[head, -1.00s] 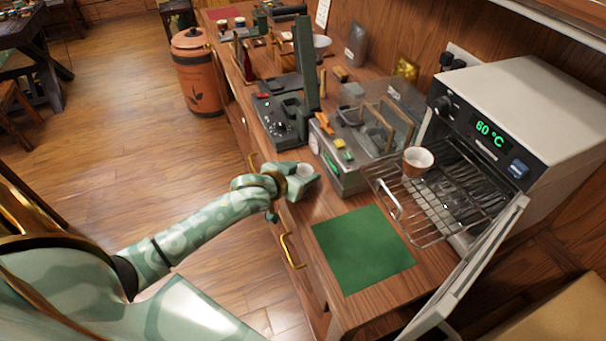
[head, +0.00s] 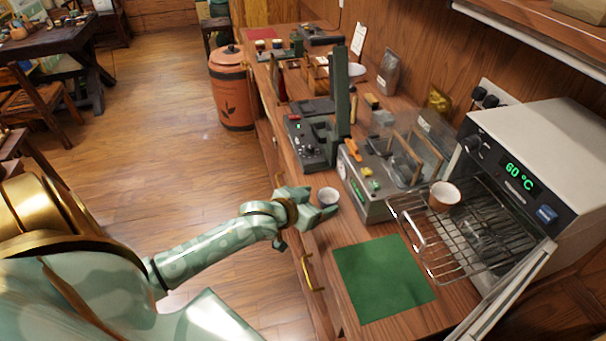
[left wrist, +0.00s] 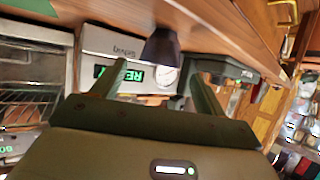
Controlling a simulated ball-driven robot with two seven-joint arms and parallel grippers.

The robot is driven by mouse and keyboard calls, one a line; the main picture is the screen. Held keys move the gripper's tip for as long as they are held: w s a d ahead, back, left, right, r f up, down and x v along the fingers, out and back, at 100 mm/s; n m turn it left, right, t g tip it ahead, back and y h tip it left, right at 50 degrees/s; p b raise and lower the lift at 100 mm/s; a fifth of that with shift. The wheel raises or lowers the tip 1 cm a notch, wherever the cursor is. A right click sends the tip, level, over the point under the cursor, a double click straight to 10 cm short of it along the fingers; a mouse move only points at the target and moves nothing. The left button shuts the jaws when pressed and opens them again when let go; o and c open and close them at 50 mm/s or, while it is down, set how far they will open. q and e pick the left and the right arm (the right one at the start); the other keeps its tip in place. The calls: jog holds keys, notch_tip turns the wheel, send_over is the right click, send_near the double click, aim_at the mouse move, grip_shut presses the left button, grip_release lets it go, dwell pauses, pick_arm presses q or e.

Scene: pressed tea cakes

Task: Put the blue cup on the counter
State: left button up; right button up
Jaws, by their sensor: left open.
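The blue cup (head: 328,197), pale inside, stands upright on the wooden counter (head: 312,238), near its front edge. My left gripper (head: 322,211) is open at the cup's near left side, low over the counter. In the left wrist view the cup (left wrist: 161,47) looks dark blue and upside down, because that view is turned over. There it shows beyond and between the two spread fingers (left wrist: 158,88), with its base against the counter. The fingers do not appear to grip it. My right gripper is not in view.
A green mat (head: 383,277) lies to the right. A machine with a green display (head: 372,185) stands close behind the cup, and a dark device (head: 310,140) beyond. The open oven (head: 545,165) has a pulled-out rack (head: 425,230) bearing a white-and-brown cup (head: 444,196).

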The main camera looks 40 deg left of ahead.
pick_arm(q)
jog(key=p+v, duration=0.1)
jog(key=v, duration=0.5)
jog(key=shift+s+r, duration=0.2)
jog(key=shift+s, duration=0.15)
jog(key=shift+c, duration=0.2)
dwell(0.7)
